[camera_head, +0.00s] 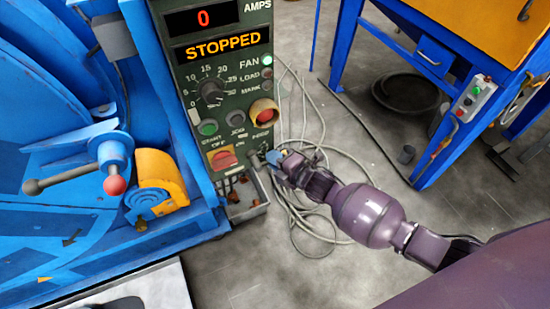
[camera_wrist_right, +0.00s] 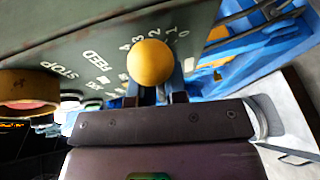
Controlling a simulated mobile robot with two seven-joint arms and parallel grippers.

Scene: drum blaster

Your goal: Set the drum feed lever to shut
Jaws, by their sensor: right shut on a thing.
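In the right wrist view a yellow ball knob (camera_wrist_right: 151,62) sits on the feed lever in front of the green panel's FEED scale. The scale's numbers run from 4 to 0, and 0 is at the right. The knob stands in front of the middle of the scale; the exact number it points to cannot be told. My right gripper (camera_wrist_right: 155,94) is shut on the lever, with its fingers at the knob. In the head view my right gripper (camera_head: 270,158) is at the lower right of the control panel (camera_head: 222,100), and it hides the knob. My left gripper is not in view.
A display reads STOPPED (camera_head: 222,46). A red switch (camera_head: 223,158) and a red button in a yellow collar (camera_head: 264,113) are close to my gripper. Left is a blue drum machine with a red-knobbed handle (camera_head: 114,185). Loose cables (camera_head: 318,205) lie on the floor beneath my arm.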

